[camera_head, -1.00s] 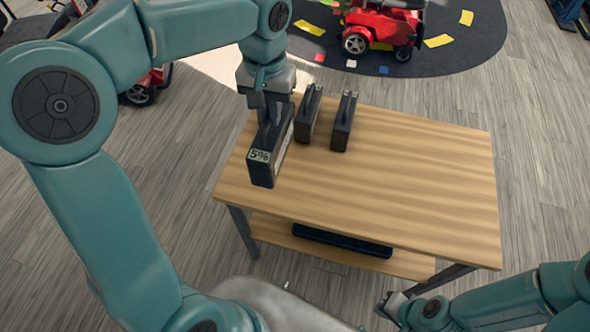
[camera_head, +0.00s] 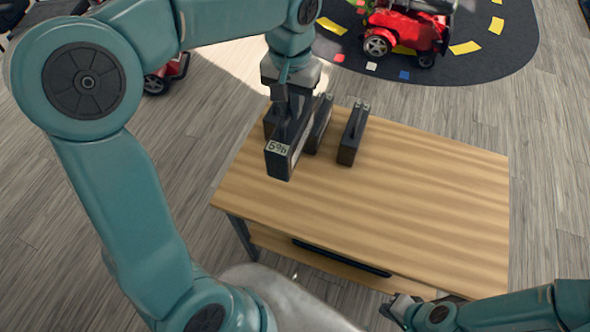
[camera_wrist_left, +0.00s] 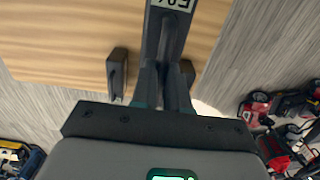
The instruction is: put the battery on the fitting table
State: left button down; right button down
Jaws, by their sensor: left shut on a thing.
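My left gripper (camera_head: 287,104) is shut on a dark battery (camera_head: 283,162) with a "5%" label on its end. The held battery looks upright over the back left of a wooden-topped table (camera_head: 400,210); whether it touches the top I cannot tell. It also shows in the left wrist view (camera_wrist_left: 166,35). Two dark batteries, one just right of it (camera_head: 322,122) and one further right (camera_head: 352,138), stand on the table. Another dark block (camera_head: 270,122) is partly hidden behind the held battery. My right gripper (camera_head: 397,308) is low beyond the table's front edge; its jaws are unclear.
The front and right of the tabletop are clear. A dark flat object (camera_head: 340,258) lies on the lower shelf. A red scooter (camera_head: 405,32) stands on a dark mat (camera_head: 490,60) behind the table, with another red scooter (camera_head: 165,75) at the left.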

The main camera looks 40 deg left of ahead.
pick_arm(q)
jog(key=f, duration=1.4)
jog(key=shift+s+a+f, duration=0.1)
jog(key=shift+s+f, duration=0.1)
jog(key=shift+f, duration=0.2)
notch_tip(320, 180, down, 5)
jog(key=shift+r, duration=0.15)
jog(key=c, duration=1.1)
grip_release()
